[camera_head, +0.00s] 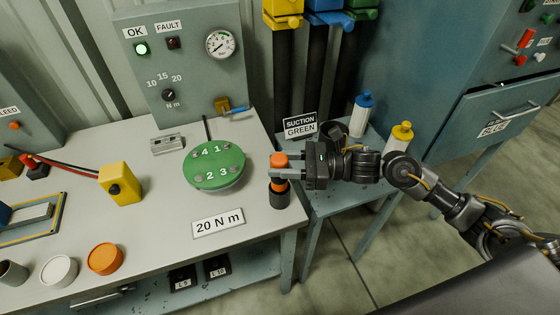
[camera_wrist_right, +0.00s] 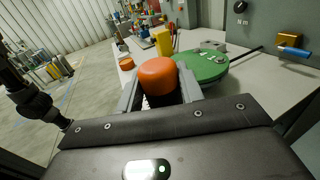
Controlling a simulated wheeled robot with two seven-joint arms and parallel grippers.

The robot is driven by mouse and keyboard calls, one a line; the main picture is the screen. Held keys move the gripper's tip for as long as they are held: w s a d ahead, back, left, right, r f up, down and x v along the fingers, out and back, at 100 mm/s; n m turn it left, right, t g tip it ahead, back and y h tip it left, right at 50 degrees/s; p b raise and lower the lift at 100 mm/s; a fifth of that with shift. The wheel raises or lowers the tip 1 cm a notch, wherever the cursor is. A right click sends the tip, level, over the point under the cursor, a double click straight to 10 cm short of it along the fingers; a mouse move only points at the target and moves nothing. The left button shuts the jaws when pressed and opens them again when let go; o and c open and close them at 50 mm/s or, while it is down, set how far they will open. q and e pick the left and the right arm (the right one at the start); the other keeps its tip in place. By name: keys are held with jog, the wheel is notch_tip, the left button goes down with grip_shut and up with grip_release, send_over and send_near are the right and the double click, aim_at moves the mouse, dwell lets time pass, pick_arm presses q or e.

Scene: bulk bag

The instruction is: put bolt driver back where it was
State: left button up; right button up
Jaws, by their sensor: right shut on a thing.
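The bolt driver has an orange cap (camera_head: 279,160) and a dark body. It stands upright at the right front edge of the bench, its lower end at a black cup-like holder (camera_head: 279,195). I cannot tell how deep it sits in the holder. My right gripper (camera_head: 283,174) reaches in from the right and is shut on the bolt driver just below the cap. In the right wrist view the orange cap (camera_wrist_right: 158,76) shows between the two grey fingers. My left gripper is not in view in the head view.
A green disc (camera_head: 214,165) marked 1 to 4 lies left of the driver, near the "20 N m" sign (camera_head: 218,222). A yellow block (camera_head: 120,184) stands further left. Blue-capped (camera_head: 361,113) and yellow-capped (camera_head: 398,141) bottles stand on the side table behind my right arm.

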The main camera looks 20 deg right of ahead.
jog(key=shift+f+b, duration=0.15)
jog(key=shift+b, duration=0.2)
jog(key=o, duration=1.1)
jog(key=shift+d+p, duration=0.1)
jog(key=shift+p, duration=0.25)
jog(key=b+v, duration=0.4)
jog(key=v, duration=0.8)
